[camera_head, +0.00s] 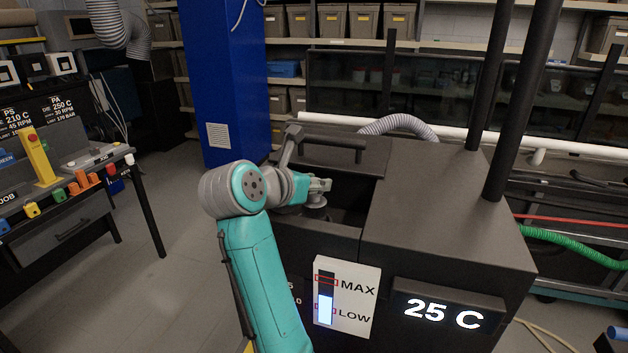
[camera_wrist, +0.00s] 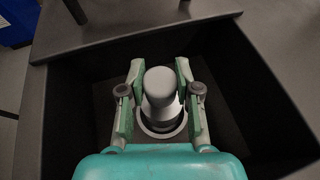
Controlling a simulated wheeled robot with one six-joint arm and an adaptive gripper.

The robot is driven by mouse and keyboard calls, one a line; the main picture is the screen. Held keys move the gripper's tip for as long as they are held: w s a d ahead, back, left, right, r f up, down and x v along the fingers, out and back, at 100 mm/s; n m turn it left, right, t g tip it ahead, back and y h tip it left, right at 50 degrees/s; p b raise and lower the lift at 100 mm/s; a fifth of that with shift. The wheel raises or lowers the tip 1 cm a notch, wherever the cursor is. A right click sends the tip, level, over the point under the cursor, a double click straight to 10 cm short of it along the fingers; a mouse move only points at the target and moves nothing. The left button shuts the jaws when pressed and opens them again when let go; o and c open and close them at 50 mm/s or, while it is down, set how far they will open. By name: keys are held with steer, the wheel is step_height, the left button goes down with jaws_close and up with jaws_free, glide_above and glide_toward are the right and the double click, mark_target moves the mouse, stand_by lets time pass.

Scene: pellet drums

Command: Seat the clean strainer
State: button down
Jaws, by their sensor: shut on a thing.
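My gripper (camera_head: 318,184) is at the open top of the dark tank (camera_head: 400,225). In the wrist view its fingers (camera_wrist: 160,73) are shut on the grey rounded knob of the strainer (camera_wrist: 160,84). A pale round rim shows below the knob. In the head view a small grey part of the strainer (camera_head: 316,203) shows under the fingers, within the opening. The strainer's lower part is hidden, and I cannot tell whether it rests on anything.
The tank's dark walls (camera_wrist: 250,75) surround my gripper. The level gauge (camera_head: 345,298) reads a little above LOW; the display (camera_head: 448,310) reads 25 C. A workbench (camera_head: 70,190) stands left, across clear floor.

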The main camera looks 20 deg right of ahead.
steer(key=c, duration=0.7)
jaws_free()
steer(key=shift+f, duration=0.1)
steer(key=v, duration=1.2)
steer(key=shift+a, duration=0.1)
